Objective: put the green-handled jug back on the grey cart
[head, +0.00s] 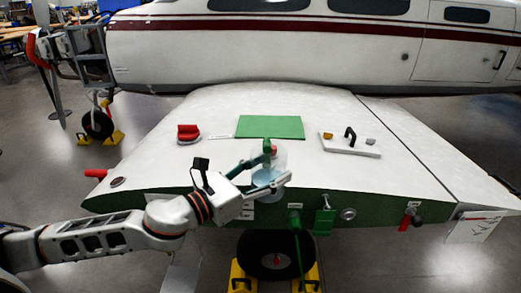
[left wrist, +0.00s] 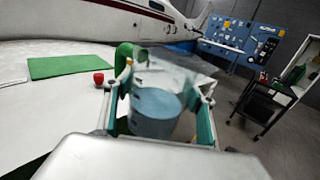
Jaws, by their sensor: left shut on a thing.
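The jug is clear with blue liquid inside and a green handle (left wrist: 125,55). In the head view the jug (head: 272,178) is at the front edge of the white wing, upright or nearly so. My left gripper (left wrist: 160,108) is shut on the jug, with one teal-padded finger on each side of its body. In the head view the left gripper (head: 265,178) reaches in from the left. Whether the jug touches the wing is not clear. A dark wheeled cart (left wrist: 266,88) stands at the right of the left wrist view, away from the jug. My right gripper is not in view.
The wing (head: 215,105) carries a green mat (head: 270,127), a red item (head: 188,133) and a white plate with a black handle (head: 350,145). A yellow-chocked wheel (head: 277,255) is below. A blue panel (left wrist: 240,38) stands behind the cart, with open floor before it.

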